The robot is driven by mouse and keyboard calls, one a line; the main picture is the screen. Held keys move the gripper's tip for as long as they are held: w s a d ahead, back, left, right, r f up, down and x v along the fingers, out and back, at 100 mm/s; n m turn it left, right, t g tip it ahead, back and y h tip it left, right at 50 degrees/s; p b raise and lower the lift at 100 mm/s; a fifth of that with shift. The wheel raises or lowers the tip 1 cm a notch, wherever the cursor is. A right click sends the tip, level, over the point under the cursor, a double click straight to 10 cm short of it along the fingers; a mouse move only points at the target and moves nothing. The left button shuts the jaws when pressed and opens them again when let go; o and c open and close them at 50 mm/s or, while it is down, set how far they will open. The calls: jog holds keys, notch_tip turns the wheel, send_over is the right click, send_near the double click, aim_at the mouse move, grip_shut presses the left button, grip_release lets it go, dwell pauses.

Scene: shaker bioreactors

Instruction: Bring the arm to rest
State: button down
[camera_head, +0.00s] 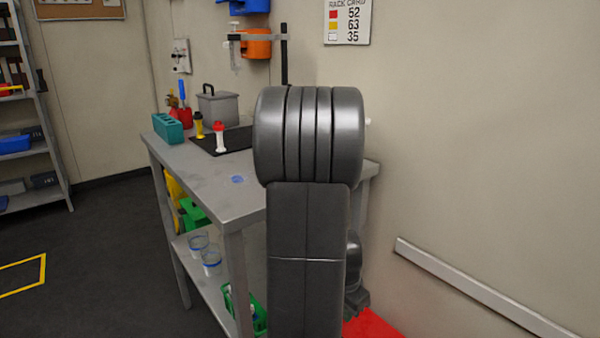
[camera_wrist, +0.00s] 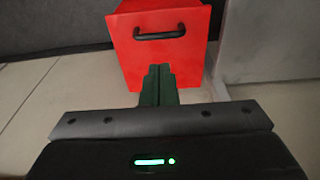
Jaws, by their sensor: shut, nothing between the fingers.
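My arm rises in the middle of the head view, a dark grey column of links with a thick rounded joint on top, in front of the bench's right end. In the wrist view my gripper (camera_wrist: 158,72) points at a red box (camera_wrist: 165,40) with a black handle. Its two dark green fingers are together with nothing between them. The fingertips overlap the box's lower front in the picture; I cannot tell whether they touch it. The gripper does not show clearly in the head view.
A grey metal bench (camera_head: 205,180) holds a teal rack (camera_head: 168,128), a red-and-white bottle (camera_head: 220,137), a yellow-and-black bottle (camera_head: 199,125) and a grey lidded box (camera_head: 218,107). Clear tubs (camera_head: 211,262) stand on its lower shelf. A wall rail (camera_head: 480,290) runs at right.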

notch_tip(320, 180, up, 6)
jog(key=s+a+p, duration=0.1)
jog(key=p, duration=0.1)
jog(key=f+b, duration=0.1)
jog(key=f, duration=0.2)
jog(key=w+d+f+b, duration=0.1)
jog(key=f+b, duration=0.1)
jog(key=f, duration=0.2)
jog(key=f+b, duration=0.1)
jog(key=f, duration=0.2)
jog(key=shift+w+d+f+b, duration=0.3)
jog(key=shift+d+f+b, duration=0.05)
jog(key=shift+d+b, duration=0.05)
jog(key=f+b, duration=0.2)
jog(key=f, duration=0.1)
jog(key=f+b, duration=0.1)
jog(key=shift+s+a+f, duration=0.15)
jog(key=shift+s+a, duration=0.05)
jog(key=shift+a, duration=0.15)
jog(key=shift+w+d+r+p, duration=0.2)
jog(key=shift+r+p, duration=0.55)
jog(key=shift+p, duration=0.05)
jog(key=shift+w+d+r+p, duration=0.2)
jog(key=shift+d+r+p, duration=0.1)
jog(key=shift+r+p, duration=0.5)
notch_tip(320, 180, up, 13)
jog(key=p, duration=0.5)
jog(key=shift+r, duration=0.1)
